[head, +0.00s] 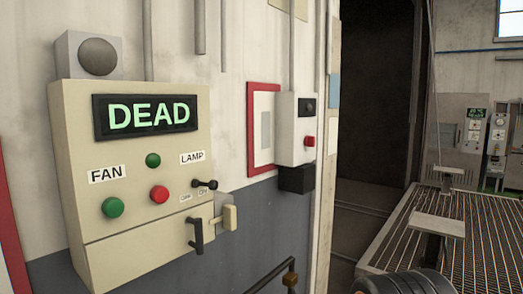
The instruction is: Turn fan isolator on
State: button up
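A cream control box (75,205) hangs on the wall at left in the head view. Its display (147,116) reads DEAD in green. Below it are a FAN label (106,174), a LAMP label (192,157), green buttons (113,208) and a red button (159,194). A small black toggle lever (206,184) sticks out right above small labels that seem to read ON and OFF. A larger black handle (197,236) hangs down at the lower right, beside a cream side piece (230,217). No part is plainly labelled isolator. My gripper is not in view.
A smaller box (298,137) with a red button is right of the panel, near a red-framed board (262,160). A rusty rail (280,272) stands below. A dark opening (376,100) and a grated platform (480,225) lie right. A dark ribbed cylinder (408,284) shows at the bottom.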

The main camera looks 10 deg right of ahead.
aim_at(309, 142)
jog(key=l+u, duration=0.1)
jog(key=l, duration=1.25)
jog(key=i+l, duration=0.15)
jog(key=l, duration=0.2)
jog(key=i+l, duration=0.15)
jog(key=l, duration=0.25)
jog(key=i+l, duration=0.25)
jog(key=i+l+u, duration=0.1)
jog(key=i+l, duration=0.15)
jog(key=l, duration=0.2)
